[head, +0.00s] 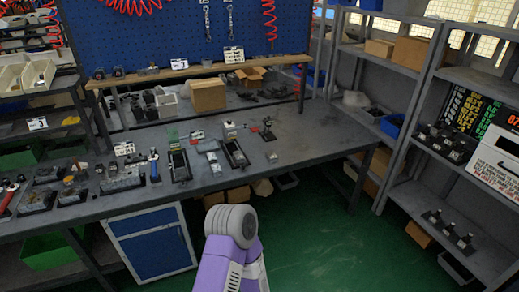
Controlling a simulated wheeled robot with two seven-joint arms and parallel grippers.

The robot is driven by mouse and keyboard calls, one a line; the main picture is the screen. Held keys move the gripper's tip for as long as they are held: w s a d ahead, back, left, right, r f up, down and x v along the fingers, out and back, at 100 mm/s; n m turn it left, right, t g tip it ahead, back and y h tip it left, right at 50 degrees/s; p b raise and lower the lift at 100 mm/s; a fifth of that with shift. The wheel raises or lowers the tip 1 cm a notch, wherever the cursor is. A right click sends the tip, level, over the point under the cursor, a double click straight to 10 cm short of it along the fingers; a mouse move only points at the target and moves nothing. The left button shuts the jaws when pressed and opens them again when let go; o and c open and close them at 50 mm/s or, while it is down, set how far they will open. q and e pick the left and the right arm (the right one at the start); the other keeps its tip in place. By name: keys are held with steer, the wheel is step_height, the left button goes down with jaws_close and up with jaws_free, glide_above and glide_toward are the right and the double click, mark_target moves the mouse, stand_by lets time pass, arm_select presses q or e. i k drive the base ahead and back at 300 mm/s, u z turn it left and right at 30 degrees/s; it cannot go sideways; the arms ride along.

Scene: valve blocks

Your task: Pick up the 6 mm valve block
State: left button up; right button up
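I cannot tell which thing is the 6 mm valve block; no size label is readable at this scale. Several small grey metal blocks in dark trays (38,202) sit at the left end of the workbench (285,148). Small dark block-like parts (445,142) stand on the middle board of the right shelf, and similar parts (450,232) stand on the board below. A purple and grey link of my own arm rises at the bottom centre. Neither of my grippers shows.
A long black tray (236,154) and small parts lie mid-bench. The bench's right part is mostly bare. A blue-fronted cabinet (152,243) stands under the bench. Cardboard boxes (208,95) sit behind the bench. Green floor (315,240) is open between bench and right shelf.

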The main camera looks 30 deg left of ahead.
mark_target(238, 157)
steer(key=u, duration=0.2)
steer(key=i, duration=1.95)
steer(key=u, duration=1.8)
steer(key=i, duration=0.85)
steer(key=u, duration=0.8)
